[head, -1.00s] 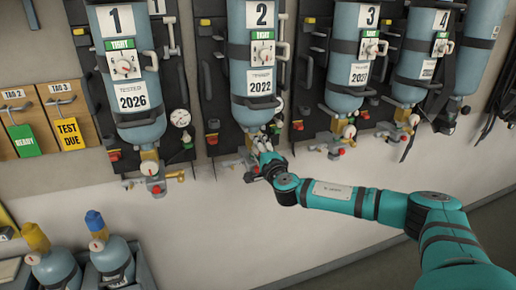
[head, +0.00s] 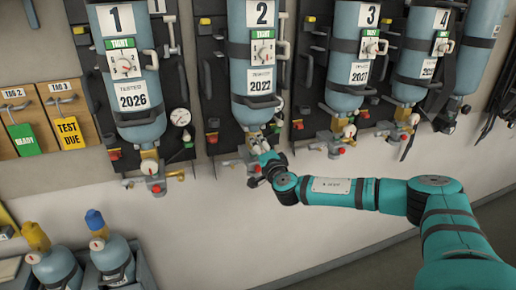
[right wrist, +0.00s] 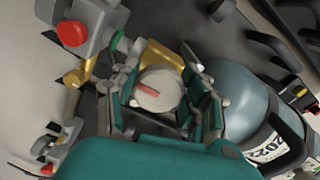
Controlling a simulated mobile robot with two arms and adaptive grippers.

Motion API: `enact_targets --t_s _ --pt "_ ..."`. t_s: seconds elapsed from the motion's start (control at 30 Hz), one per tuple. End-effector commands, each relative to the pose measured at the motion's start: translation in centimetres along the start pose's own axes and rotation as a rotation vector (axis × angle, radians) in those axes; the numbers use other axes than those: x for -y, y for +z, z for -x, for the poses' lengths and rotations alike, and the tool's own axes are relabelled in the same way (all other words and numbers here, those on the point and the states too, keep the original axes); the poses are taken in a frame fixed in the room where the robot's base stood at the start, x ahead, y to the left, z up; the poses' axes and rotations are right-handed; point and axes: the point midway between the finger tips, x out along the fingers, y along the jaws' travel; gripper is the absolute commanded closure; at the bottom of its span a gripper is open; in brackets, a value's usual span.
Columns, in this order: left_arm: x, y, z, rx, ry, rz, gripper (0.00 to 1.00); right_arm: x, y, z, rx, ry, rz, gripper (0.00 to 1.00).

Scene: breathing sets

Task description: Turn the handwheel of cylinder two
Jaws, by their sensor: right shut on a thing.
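Cylinder two (head: 255,102) is a blue upright bottle strapped to a black wall board, with a white "2" label and a green "TIGHT" tag. Its handwheel (right wrist: 160,92) is a pale round knob with a red mark, seen in the right wrist view. My right gripper (head: 259,149) is at the valve below the cylinder. In the right wrist view its two fingers (right wrist: 160,102) stand on either side of the handwheel and are shut on it. In the head view the fingers hide most of the handwheel. My left gripper is not in view.
Cylinder one (head: 137,90) hangs to the left, cylinders three (head: 352,55) and four (head: 420,60) to the right, with valves and fittings below. A grey crate (head: 143,270) with small bottles stands at bottom left. The wall below the valves is bare.

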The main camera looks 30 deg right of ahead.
Motion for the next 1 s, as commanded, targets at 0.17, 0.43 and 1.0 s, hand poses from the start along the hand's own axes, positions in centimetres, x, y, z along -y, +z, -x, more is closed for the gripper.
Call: enact_targets --t_s 0.17,0.43,1.0 --pt "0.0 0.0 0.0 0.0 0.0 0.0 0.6 -0.3 0.0 0.1 0.0 0.005 0.001 0.53" --pt "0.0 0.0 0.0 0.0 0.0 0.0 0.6 -0.1 0.0 0.0 0.0 0.002 0.0 0.31" --pt "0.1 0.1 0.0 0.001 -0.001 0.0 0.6 -0.2 -0.1 6.5 0.002 0.004 0.0 0.31"
